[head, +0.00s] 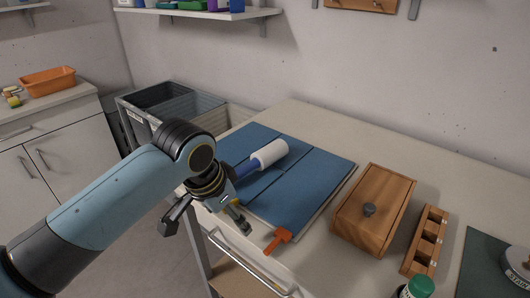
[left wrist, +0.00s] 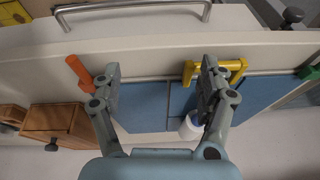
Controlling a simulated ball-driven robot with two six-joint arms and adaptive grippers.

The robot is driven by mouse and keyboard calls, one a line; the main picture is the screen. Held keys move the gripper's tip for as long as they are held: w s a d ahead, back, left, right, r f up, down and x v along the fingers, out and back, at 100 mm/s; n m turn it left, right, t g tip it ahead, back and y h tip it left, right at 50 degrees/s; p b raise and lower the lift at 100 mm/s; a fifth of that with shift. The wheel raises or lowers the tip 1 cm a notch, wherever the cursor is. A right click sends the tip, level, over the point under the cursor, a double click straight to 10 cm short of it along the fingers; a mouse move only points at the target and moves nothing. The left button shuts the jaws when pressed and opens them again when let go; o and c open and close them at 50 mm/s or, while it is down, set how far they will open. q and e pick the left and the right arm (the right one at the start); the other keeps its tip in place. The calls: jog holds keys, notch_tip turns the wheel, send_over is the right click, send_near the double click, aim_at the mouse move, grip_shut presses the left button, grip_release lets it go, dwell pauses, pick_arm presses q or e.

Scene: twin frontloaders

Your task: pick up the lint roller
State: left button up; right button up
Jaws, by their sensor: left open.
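The lint roller (head: 270,152) lies on a blue folded-looking mat (head: 310,182), its white roll toward the back right and its blue handle toward my left wrist, which hides the handle's near end. In the left wrist view the white roll (left wrist: 189,128) shows partly behind the right-hand finger. My left gripper (head: 207,224) is open and empty, in front of the roller near the table's front edge. In the left wrist view the gripper (left wrist: 159,72) has its fingers spread wide, with nothing between them. My right gripper is not in view.
An orange clamp-like piece (head: 279,240) sits at the mat's front edge; a yellow one (left wrist: 218,72) is by the right-hand finger. A wooden box (head: 374,212) and a slotted wooden rack (head: 426,240) stand to the right. The table behind the mat is clear.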

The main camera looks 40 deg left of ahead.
pick_arm(q)
send_near(262, 152)
jog(key=shift+w+a+f+t+h+p, duration=0.15)
jog(key=shift+a+f+t+h+p, duration=0.25)
jog(key=shift+f, duration=0.45)
jog(key=x, duration=0.4)
jog(key=shift+w+a+f, duration=0.1)
jog(key=shift+w+f, duration=0.1)
jog(key=shift+w, duration=0.05)
jog(key=shift+w+f, duration=0.2)
jog(key=shift+f, duration=0.4)
jog(key=x, duration=0.4)
jog(key=shift+d+f, duration=0.2)
jog(key=shift+f, duration=0.15)
jog(key=shift+s, duration=0.1)
jog(key=c, duration=1.3)
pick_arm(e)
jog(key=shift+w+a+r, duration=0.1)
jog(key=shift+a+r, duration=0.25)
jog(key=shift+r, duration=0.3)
